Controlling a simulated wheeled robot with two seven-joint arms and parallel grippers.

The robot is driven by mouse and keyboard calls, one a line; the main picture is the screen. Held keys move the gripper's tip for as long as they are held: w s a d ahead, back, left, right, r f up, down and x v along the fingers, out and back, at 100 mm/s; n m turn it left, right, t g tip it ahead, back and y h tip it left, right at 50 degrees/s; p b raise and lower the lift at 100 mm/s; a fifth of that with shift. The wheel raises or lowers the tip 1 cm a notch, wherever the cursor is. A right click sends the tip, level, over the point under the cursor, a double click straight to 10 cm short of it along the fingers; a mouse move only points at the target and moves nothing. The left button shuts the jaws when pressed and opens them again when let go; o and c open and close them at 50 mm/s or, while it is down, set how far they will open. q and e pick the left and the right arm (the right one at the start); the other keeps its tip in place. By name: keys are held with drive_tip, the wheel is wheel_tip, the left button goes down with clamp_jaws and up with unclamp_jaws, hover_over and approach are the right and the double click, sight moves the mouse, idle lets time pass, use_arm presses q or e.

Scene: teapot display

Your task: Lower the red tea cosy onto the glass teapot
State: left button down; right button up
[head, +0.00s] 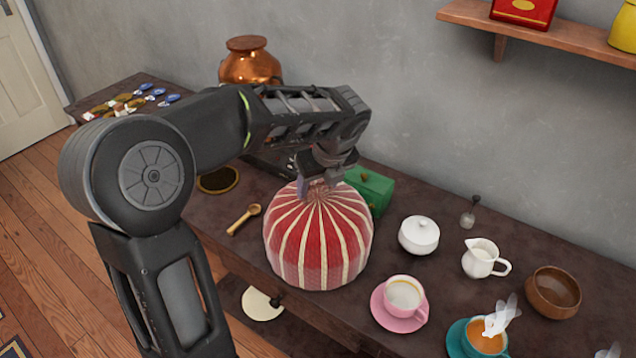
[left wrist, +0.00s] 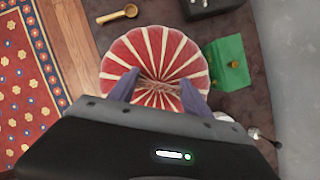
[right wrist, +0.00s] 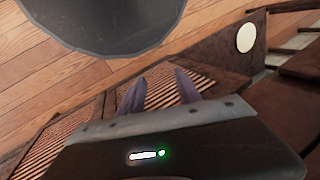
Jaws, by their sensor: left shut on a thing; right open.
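The red tea cosy (head: 318,245), domed with cream stripes, is upright near the table's front edge in the head view. My left gripper (head: 322,182) is above it, shut on its gathered top. In the left wrist view the cosy (left wrist: 150,50) spreads out below the fingers of the gripper (left wrist: 160,92). I see no glass teapot in any view; whatever is under the cosy is hidden. I cannot tell whether the cosy's hem touches the table. My right gripper (right wrist: 160,88) is open and empty in the right wrist view, over the floor side, away from the cosy.
A green box (head: 372,188) stands close behind the cosy. A pink cup (head: 405,294), a white sugar bowl (head: 418,235), a milk jug (head: 482,258) and a wooden bowl (head: 553,292) stand to the right. A wooden scoop (head: 244,219) lies to the left. A copper urn (head: 250,62) is behind.

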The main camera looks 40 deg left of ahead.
idle(0.4)
use_arm(q)
drive_tip(key=shift+f, duration=0.3)
idle(0.5)
unclamp_jaws()
idle(0.7)
